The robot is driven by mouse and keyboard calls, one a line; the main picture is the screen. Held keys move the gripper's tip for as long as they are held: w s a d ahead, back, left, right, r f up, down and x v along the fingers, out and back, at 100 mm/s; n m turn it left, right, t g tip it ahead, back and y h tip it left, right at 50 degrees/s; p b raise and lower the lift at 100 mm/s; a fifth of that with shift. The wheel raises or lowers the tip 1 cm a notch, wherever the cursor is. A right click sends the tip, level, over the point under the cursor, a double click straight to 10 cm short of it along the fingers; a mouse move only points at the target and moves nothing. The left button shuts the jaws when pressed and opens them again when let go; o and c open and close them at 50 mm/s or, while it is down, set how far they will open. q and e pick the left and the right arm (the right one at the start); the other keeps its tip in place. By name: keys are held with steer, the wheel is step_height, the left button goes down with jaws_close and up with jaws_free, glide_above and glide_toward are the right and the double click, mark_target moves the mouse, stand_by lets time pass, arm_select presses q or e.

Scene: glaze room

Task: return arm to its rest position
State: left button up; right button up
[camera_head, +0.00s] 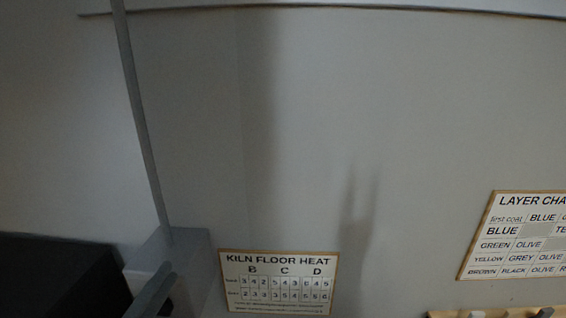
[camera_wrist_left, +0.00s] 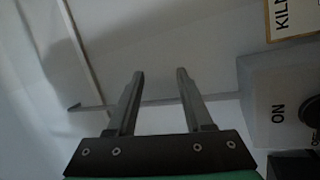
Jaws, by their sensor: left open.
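My left gripper (camera_wrist_left: 160,78) is open and empty in the left wrist view, its two dark grey fingers spread apart with the pale wall behind them. In the head view, the grey fingers of my left gripper (camera_head: 168,270) show at the lower left, in front of a grey box (camera_head: 190,252). The box also shows at the right of the left wrist view (camera_wrist_left: 260,85), with the word ON and part of a dark round knob. My right gripper is in neither view.
A kiln floor heat chart (camera_head: 280,282) and a layer chart (camera_head: 515,240) are on the wall. A thin grey conduit (camera_head: 140,110) rises from the box. A dark block (camera_head: 55,275) is at lower left. Small items sit at the bottom right edge. A two-pronged shadow falls on the wall.

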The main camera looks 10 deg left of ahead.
arm_select(q)
steer(key=s+d+r+m+t+h+p, duration=0.1)
steer(key=d+r+m+h, duration=0.2)
steer(key=r, duration=0.5)
steer(key=s+d+r+m, duration=0.1)
steer(key=d+r+m, duration=0.25)
steer(key=r, duration=0.35)
steer(key=s+d+r+m+t+h, duration=0.1)
steer(key=s+d+r+m+t, duration=0.15)
steer(key=r, duration=0.35)
steer(key=s+d+r+m+t, duration=0.1)
steer(key=s+r+m, duration=0.1)
steer(key=s+r, duration=0.3)
steer(key=a+r+y, duration=0.1)
steer(key=y, duration=0.1)
steer(key=s+a+r+m+t+y, duration=0.1)
steer(key=y, duration=0.1)
steer(key=s+a+r+m+y, duration=0.1)
steer(key=y, duration=0.1)
steer(key=shift+s+a+r+t+p, duration=0.1)
steer(key=shift+a+r+t+p, duration=0.2)
steer(key=shift+a+t+p, duration=0.05)
